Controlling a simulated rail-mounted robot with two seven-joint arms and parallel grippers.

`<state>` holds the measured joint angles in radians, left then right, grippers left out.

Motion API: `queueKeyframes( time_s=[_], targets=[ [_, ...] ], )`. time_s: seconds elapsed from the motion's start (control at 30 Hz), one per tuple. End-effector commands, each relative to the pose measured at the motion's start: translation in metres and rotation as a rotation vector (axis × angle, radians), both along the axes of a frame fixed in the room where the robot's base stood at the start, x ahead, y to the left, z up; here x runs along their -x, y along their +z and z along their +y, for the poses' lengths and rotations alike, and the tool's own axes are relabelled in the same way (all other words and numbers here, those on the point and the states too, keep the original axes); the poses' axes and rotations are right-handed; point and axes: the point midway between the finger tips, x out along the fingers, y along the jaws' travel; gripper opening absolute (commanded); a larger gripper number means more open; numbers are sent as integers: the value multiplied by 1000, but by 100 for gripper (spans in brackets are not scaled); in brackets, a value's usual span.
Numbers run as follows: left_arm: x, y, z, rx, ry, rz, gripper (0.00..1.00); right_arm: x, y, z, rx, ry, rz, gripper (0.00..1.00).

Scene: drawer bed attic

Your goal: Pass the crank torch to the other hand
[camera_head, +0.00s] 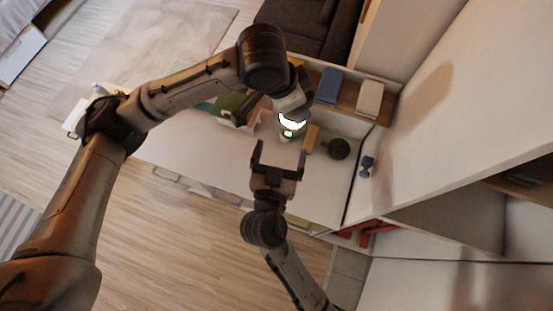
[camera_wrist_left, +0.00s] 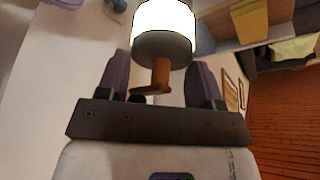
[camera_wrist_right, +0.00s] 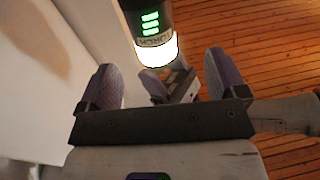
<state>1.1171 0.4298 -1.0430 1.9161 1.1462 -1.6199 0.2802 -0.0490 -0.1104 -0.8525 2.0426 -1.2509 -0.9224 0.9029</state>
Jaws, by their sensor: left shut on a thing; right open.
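The crank torch (camera_head: 288,133) glows white and shows green marks in the head view, above the white surface. My left gripper (camera_head: 293,112) is shut on it from above and partly hides it. In the left wrist view the torch (camera_wrist_left: 163,22) has a bright white band, a grey end and an orange crank between the fingers (camera_wrist_left: 160,80). My right gripper (camera_head: 280,150) is open and empty just below the torch in the head view. In the right wrist view the torch (camera_wrist_right: 152,22), with green bars and lettering, is beyond the open fingers (camera_wrist_right: 164,78), apart from them.
A tan block (camera_head: 312,138), a dark round object (camera_head: 339,149) and a small blue object (camera_head: 367,166) are right of the torch. Blue (camera_head: 329,86) and pale (camera_head: 369,98) boxes sit on the shelf behind. Green books (camera_head: 232,105) stand left. The white surface (camera_head: 190,145) is clear at left.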

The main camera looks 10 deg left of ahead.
Motion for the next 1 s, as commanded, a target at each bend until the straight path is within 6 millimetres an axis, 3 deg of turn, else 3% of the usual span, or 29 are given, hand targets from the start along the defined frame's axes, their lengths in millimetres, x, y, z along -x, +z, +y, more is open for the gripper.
queueKeyframes(
  time_s=[0.2, 0.4, 0.6, 1.0],
  targets=[
    [0, 0, 0, 1, 0, -1, 19, -36, 1, 0, 2, 0, -2, 91],
    [0, 0, 0, 1, 0, -1, 19, -58, 0, -1, 2, 0, -1, 91],
    [0, 0, 0, 1, 0, -1, 19, -69, 0, -1, 1, 0, 0, 91],
    [0, 0, 0, 1, 0, -1, 19, -71, 0, -1, 1, 0, 2, 88]
  ],
)
